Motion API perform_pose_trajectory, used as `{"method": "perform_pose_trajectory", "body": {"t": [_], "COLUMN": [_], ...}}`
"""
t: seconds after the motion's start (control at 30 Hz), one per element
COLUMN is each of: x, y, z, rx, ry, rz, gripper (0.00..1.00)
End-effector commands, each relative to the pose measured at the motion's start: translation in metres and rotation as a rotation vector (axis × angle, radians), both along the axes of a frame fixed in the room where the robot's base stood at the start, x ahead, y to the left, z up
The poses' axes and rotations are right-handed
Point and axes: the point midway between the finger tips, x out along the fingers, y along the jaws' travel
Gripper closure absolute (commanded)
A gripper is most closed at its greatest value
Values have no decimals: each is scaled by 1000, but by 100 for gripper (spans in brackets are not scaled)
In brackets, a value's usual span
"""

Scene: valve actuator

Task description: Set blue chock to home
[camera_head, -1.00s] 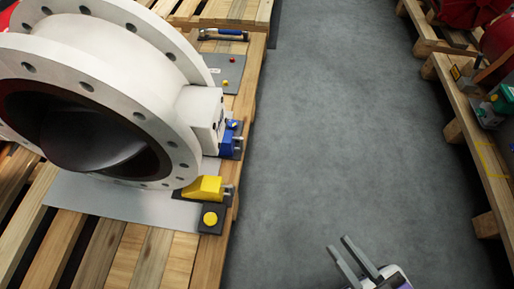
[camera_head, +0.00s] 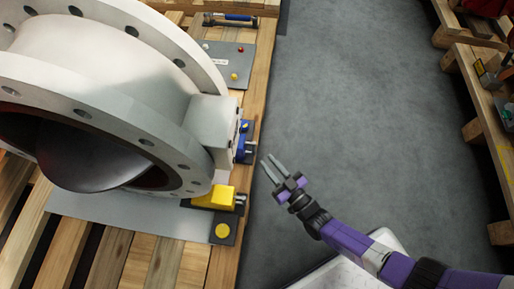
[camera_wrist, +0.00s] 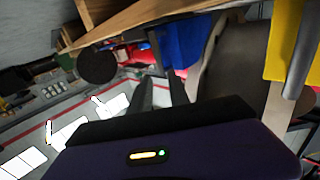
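The blue chock (camera_head: 240,151) sits at the right side of the big white flanged valve (camera_head: 165,90), by the pallet's edge, in the head view. In the wrist view the blue chock (camera_wrist: 183,42) is just beyond my fingers, seen sideways. My gripper (camera_head: 269,160) is just right of the blue chock, over the pallet's edge or the floor. Its two fingers point toward the valve with a gap between them. The fingers (camera_wrist: 160,92) also show apart in the wrist view, with nothing between them. They look apart from the chock.
A yellow chock (camera_head: 215,197) lies nearer, below the blue one; it also shows at the right of the wrist view (camera_wrist: 283,40). A grey plate with small buttons (camera_head: 222,62) and a blue-handled tool (camera_head: 228,18) lie farther back. The grey floor (camera_head: 350,110) at right is clear.

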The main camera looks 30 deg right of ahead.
Motion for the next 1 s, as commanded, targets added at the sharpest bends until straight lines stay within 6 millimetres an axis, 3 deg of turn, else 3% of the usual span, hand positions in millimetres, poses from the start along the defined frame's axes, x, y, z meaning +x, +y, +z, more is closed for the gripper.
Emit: {"method": "perform_pose_trajectory", "body": {"t": [0.5,0.9,0.93,1.0], "x": [66,73,73,73], "y": [12,12,12,12], "z": [-3,0,0,0], "rx": [1,0,0,0], "ry": [-1,1,1,1], "rz": [2,1,1,1], "gripper": [78,78,80,94]}}
